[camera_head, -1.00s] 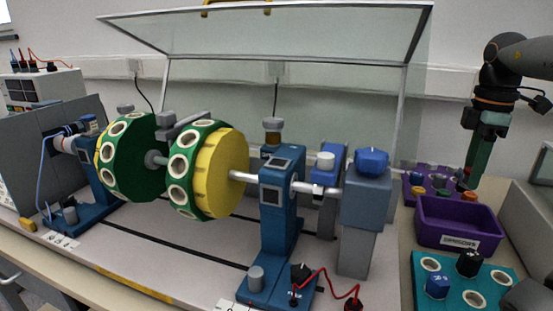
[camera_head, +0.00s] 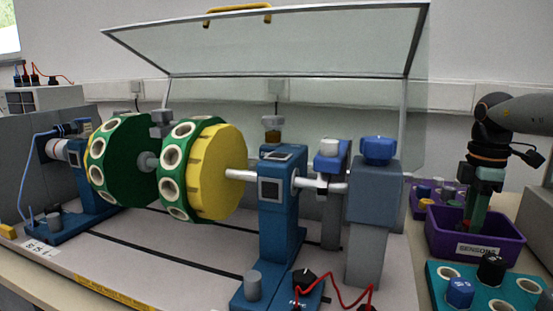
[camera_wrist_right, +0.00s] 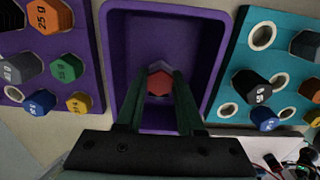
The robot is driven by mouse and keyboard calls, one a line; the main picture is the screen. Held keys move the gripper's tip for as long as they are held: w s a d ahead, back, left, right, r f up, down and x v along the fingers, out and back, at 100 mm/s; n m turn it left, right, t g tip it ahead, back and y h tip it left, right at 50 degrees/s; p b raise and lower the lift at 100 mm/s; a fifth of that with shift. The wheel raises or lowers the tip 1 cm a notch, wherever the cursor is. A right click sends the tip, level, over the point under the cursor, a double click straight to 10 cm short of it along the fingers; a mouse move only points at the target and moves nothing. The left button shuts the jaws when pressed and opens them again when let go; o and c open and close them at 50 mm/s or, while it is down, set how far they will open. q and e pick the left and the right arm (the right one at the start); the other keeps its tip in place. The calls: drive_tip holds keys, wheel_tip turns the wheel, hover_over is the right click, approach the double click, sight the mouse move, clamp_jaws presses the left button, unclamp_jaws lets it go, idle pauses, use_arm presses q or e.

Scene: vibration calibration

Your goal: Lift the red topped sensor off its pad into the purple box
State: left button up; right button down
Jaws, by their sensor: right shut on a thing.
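The purple box (camera_head: 443,240) stands at the right of the head view, with a white "SENSORS" label on its front. In the right wrist view its bare inside (camera_wrist_right: 120,50) lies under my gripper. My right gripper (camera_head: 470,218) points down into the box opening. In the right wrist view its green fingers (camera_wrist_right: 160,80) are shut on the red topped sensor (camera_wrist_right: 160,84), a red hexagonal top over the box floor. Its lower part is hidden, so I cannot tell whether it touches the floor. My left gripper is not in view.
A purple board (camera_wrist_right: 80,45) with several coloured hexagonal pieces lies beside the box. A teal board (camera_head: 440,272) with white-ringed holes and dark and blue pieces lies on the other side. The blue test rig (camera_head: 280,210) with green and yellow discs stands left of the box.

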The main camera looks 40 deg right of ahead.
drive_tip(key=shift+f, duration=0.4)
drive_tip(key=shift+f+b, duration=0.4)
drive_tip(key=shift+b, duration=0.05)
idle(0.3)
drive_tip(key=shift+c, duration=2.2)
unclamp_jaws()
drive_tip(key=shift+r, duration=0.1)
drive_tip(key=shift+r+p, duration=2.2)
drive_tip(key=shift+r, duration=0.25)
